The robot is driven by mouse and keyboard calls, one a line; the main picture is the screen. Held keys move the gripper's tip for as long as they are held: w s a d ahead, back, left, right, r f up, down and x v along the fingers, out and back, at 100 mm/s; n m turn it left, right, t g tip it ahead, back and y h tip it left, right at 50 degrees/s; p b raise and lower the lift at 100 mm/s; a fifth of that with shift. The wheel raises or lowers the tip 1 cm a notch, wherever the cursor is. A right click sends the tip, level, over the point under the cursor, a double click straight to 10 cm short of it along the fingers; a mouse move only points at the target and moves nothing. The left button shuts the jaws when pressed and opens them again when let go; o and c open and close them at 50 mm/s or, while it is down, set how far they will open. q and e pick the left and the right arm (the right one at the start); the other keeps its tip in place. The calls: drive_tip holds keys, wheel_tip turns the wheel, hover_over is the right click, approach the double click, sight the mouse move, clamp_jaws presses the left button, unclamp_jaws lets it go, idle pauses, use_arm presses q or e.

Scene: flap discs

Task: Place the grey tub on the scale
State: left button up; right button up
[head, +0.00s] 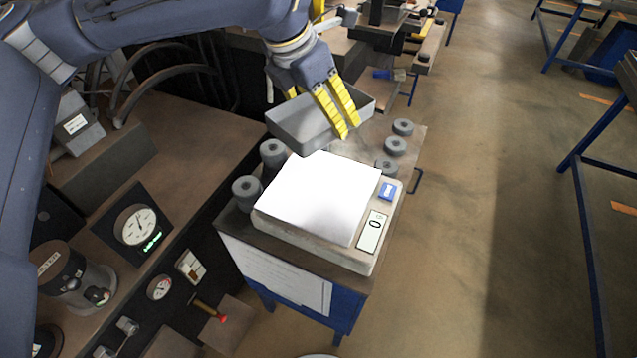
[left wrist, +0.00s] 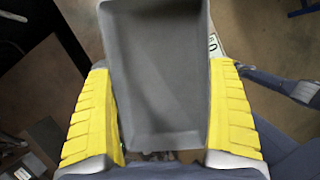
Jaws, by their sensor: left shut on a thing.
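The grey tub (head: 298,124) is an empty, shallow rectangular tray. My left gripper (head: 343,136) has its yellow fingers at the tub's near side and is shut on it, holding it tilted above the back edge of the scale. In the left wrist view the tub (left wrist: 158,75) fills the middle between the two yellow fingers of the left gripper (left wrist: 164,140). The scale (head: 318,205) has a white top plate, a blue button and a display reading 0. Nothing rests on its plate. My right gripper is not in view.
Grey flap discs stand on the cart around the scale: a stack (head: 272,152) and another (head: 246,190) at left, and several single discs (head: 395,146) at right. A bench with gauges (head: 139,226) lies left. Open floor (head: 450,200) lies right.

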sight(324, 185)
use_arm(q)
wheel_tip(324, 185, down, 19)
drive_tip(key=shift+w+f, duration=0.1)
idle(0.7)
drive_tip(key=o, duration=1)
drive_tip(key=shift+f, duration=0.15)
drive_tip(key=shift+c, duration=0.2)
drive_tip(key=v, duration=1.2)
